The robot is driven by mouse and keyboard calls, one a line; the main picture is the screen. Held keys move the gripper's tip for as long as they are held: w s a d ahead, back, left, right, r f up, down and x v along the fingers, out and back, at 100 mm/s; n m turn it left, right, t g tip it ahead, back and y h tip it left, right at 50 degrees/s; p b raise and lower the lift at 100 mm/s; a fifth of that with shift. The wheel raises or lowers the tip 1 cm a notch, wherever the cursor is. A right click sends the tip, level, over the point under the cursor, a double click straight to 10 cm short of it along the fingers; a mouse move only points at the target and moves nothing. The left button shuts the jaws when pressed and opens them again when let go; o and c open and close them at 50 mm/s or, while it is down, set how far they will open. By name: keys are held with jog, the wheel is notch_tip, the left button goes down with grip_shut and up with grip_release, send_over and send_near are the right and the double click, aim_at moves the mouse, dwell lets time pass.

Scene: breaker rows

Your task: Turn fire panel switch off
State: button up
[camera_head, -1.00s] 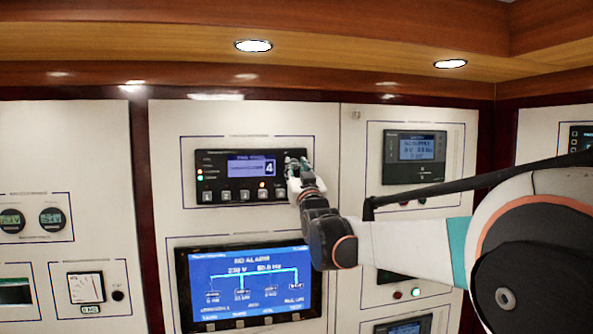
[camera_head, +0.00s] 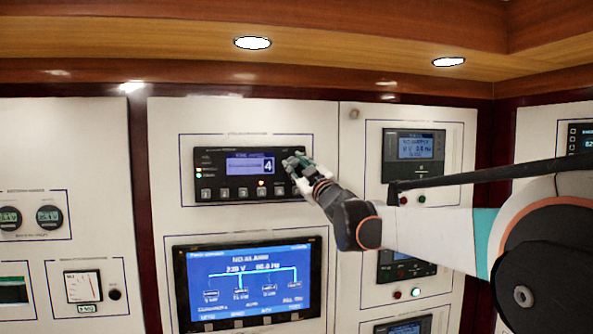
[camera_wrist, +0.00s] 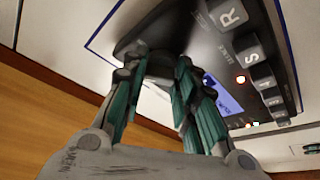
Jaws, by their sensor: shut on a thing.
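The fire panel (camera_head: 225,188) is a dark unit with a blue screen and a row of buttons, on the white wall in the upper middle of the head view. It shows tilted in the wrist view (camera_wrist: 222,48), with grey buttons and a lit orange light. My gripper (camera_head: 290,162) is at the panel's right end and covers the switch there in the head view. In the wrist view my gripper (camera_wrist: 160,75) has its teal-padded fingers on both sides of the dark switch (camera_wrist: 160,66), shut on it. The switch's exact setting is hidden by the fingers.
A larger screen (camera_head: 250,283) reading NO ALARM is below the fire panel. Another display unit (camera_head: 412,155) is to the right, near my arm. A wooden ledge (camera_head: 330,62) with lights runs above the panels.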

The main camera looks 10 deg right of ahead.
jog(key=n+g+y, duration=0.1)
jog(key=n, duration=0.2)
jog(key=n+g+y, duration=0.1)
jog(key=n, duration=0.3)
jog(key=shift+d+r, duration=0.2)
jog(key=n+g, duration=0.1)
jog(key=n, duration=0.1)
jog(key=n+g+p, duration=0.1)
jog(key=n, duration=0.2)
jog(key=shift+r+n, duration=0.2)
jog(key=shift+n, duration=0.1)
jog(key=o, duration=1)
jog(key=shift+o, duration=0.2)
jog(key=v, duration=1.2)
jog(key=shift+r, duration=0.15)
jog(key=shift+s, duration=0.1)
